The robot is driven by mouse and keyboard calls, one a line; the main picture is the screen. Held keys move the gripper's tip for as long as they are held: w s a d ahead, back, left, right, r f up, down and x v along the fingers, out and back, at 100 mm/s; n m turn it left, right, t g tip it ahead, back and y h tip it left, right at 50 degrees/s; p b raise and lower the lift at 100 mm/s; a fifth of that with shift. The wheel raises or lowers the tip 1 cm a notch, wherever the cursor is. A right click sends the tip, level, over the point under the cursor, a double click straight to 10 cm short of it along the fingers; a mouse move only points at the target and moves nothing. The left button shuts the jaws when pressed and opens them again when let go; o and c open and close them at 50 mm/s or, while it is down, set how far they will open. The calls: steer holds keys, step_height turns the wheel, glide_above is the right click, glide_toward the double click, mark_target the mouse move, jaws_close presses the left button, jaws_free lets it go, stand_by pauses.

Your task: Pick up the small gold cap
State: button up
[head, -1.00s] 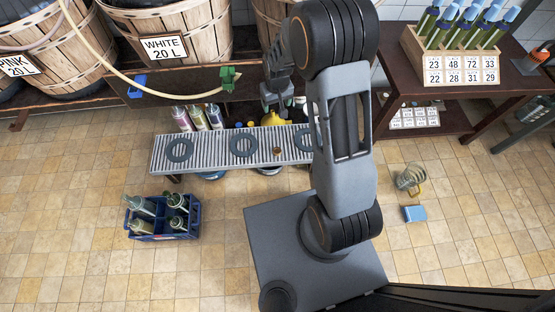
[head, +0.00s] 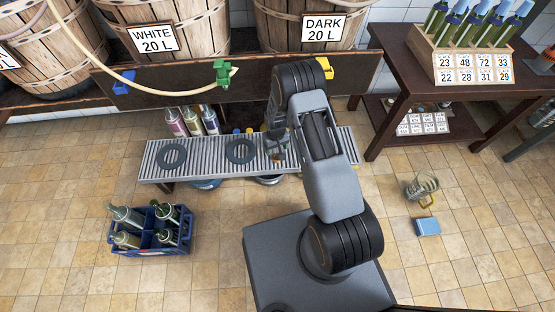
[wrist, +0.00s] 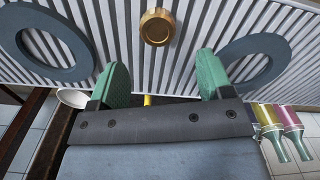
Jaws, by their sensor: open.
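The small gold cap (wrist: 157,27) is a round, ridged piece with a dished top, lying on the slatted metal rack (wrist: 150,60) between two dark rings. In the wrist view it sits just beyond my gripper (wrist: 163,75), roughly centred between the two green-padded fingers. The fingers are spread apart with nothing between them, and do not touch the cap. In the head view my gripper (head: 277,148) is low over the right half of the rack (head: 205,172), and largely covers the cap there.
Dark rings lie on the rack, one left (head: 172,157) and one mid-rack (head: 241,151). Several bottles (head: 193,122) stand behind it. A blue crate of bottles (head: 150,230) is on the floor in front. A glass jug (head: 421,187) and blue box (head: 427,226) lie right.

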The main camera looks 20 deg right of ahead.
steer(key=shift+s+d+f+b, duration=0.1)
steer(key=shift+f+b, duration=0.6)
steer(key=shift+f, duration=0.8)
steer(key=shift+s+f+b, duration=0.1)
steer(key=shift+f+b, duration=0.55)
steer(key=shift+f, duration=0.85)
steer(key=c, duration=1)
steer(key=shift+r, duration=0.2)
steer(key=shift+r+p, duration=0.35)
steer(key=shift+r, duration=0.25)
steer(key=s+a+r+p, duration=0.6)
steer(key=s+a+r, duration=0.1)
steer(key=a+r, duration=0.4)
steer(key=shift+a+r, duration=0.25)
steer(key=shift+a, duration=0.25)
